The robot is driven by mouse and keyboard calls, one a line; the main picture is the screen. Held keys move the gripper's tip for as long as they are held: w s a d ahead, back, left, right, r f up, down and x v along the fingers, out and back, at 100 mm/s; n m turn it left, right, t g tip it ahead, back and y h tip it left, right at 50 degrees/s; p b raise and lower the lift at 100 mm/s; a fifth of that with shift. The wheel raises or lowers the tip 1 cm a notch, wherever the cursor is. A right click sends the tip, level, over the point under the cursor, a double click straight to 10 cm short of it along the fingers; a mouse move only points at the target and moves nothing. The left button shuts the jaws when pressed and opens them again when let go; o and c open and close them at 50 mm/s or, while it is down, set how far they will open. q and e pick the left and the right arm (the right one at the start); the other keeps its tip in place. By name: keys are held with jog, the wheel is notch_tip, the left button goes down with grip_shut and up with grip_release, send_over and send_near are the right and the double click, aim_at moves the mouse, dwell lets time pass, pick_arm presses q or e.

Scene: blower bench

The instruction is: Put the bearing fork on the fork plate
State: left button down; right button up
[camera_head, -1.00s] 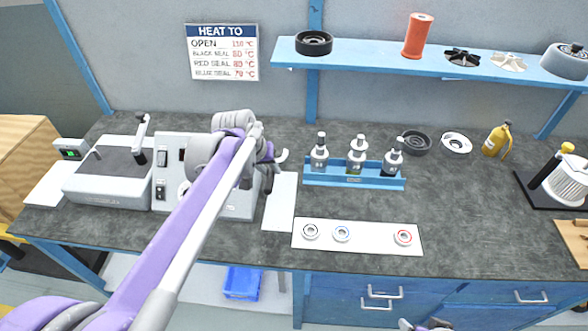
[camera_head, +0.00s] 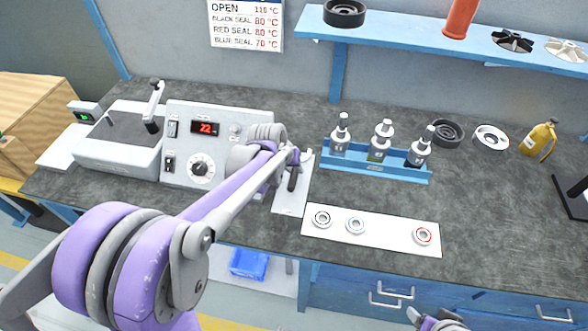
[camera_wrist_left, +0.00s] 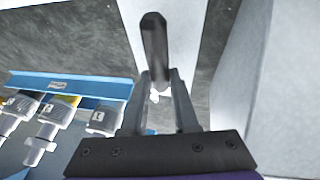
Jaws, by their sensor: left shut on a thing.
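My left gripper (camera_head: 290,163) is shut on the bearing fork, whose dark handle (camera_head: 293,180) points down toward the front in the head view. The handle also shows in the left wrist view (camera_wrist_left: 154,45), sticking out from between the fingers (camera_wrist_left: 160,95). The fork's far end is mostly hidden by the gripper. The fork plate (camera_head: 288,207) is the narrow white strip on the bench beside the heater box. The fork is over its back part; I cannot tell whether they touch. My right gripper (camera_head: 428,320) is at the bottom edge, its jaws unclear.
The heater box (camera_head: 215,118) with a red display stands left of the plate. A white mat (camera_head: 385,235) with three rings lies in front. Bare bench (camera_head: 490,230) is at the right.

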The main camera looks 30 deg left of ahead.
pick_arm(q)
jog(key=shift+f, duration=0.25)
jog(key=c, duration=1.1)
grip_release()
jog(key=shift+f, duration=0.1)
jog(key=o, duration=0.4)
jog(key=shift+r, duration=0.25)
jog(key=d+p+v, duration=0.1)
jog(key=v, duration=0.9)
jog(key=s+d+f+m, duration=0.1)
jog(key=s+d+f, duration=0.1)
jog(key=s, duration=0.4)
jog(key=s+d+f+m, duration=0.1)
jog(key=s+d+f, duration=0.1)
jog(key=s, duration=0.5)
jog(key=s+d+f+m+y, duration=0.1)
jog(key=s+d+f, duration=0.1)
jog(key=s, duration=0.5)
jog(key=shift+d, duration=0.7)
